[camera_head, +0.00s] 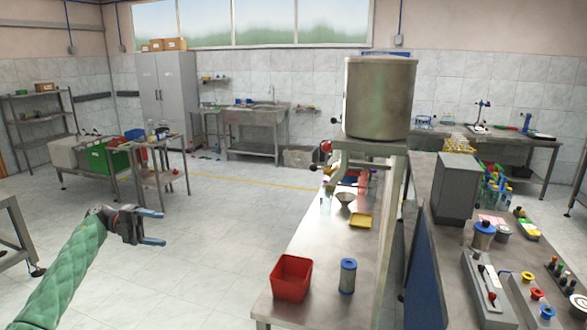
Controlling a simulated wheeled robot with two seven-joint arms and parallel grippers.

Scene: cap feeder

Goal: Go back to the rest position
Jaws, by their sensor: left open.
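My left arm, in a green quilted sleeve, comes in from the lower left. My left gripper (158,228) is open and empty, with its two blue-tipped fingers apart. It is held over the open floor, left of the metal bench (328,262) and apart from it. The cap feeder (380,98), a large metal drum on a stand, is at the far part of the bench. My right gripper is not in view.
A red bin (291,278) and a blue-grey cylinder (348,276) stand on the bench's near end. A yellow tray (361,220) lies farther back. A control table (465,262) stands at right. The tiled floor (225,230) between gripper and bench is clear.

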